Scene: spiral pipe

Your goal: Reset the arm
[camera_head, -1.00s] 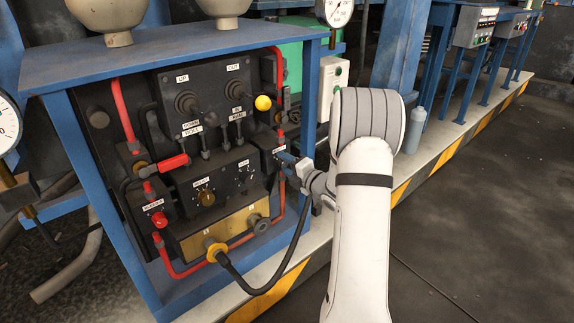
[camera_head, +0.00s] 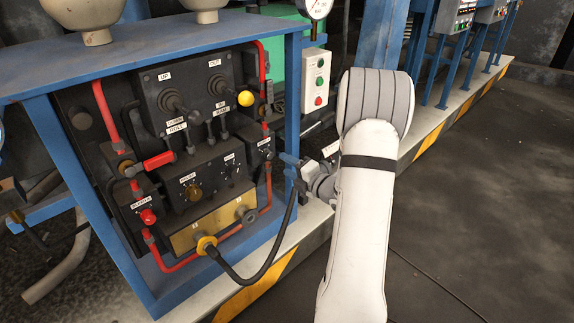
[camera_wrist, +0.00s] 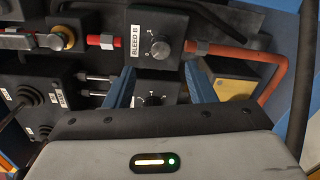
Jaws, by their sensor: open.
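My gripper (camera_head: 284,160) is at the right side of the control panel (camera_head: 185,135) in the head view, in front of a small block with a knob. In the wrist view its two blue fingers (camera_wrist: 160,85) are spread, with nothing seen between them but the panel behind. The BLEED B knob (camera_wrist: 160,50) is just beyond the fingertips. I cannot tell whether a finger touches the panel. My white arm reaches in from the bottom right of the head view.
A black hose (camera_head: 262,275) runs from a yellow fitting (camera_head: 206,244) up past my gripper. A blue frame (camera_head: 295,90) surrounds the panel. The floor (camera_head: 480,220) at right is clear.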

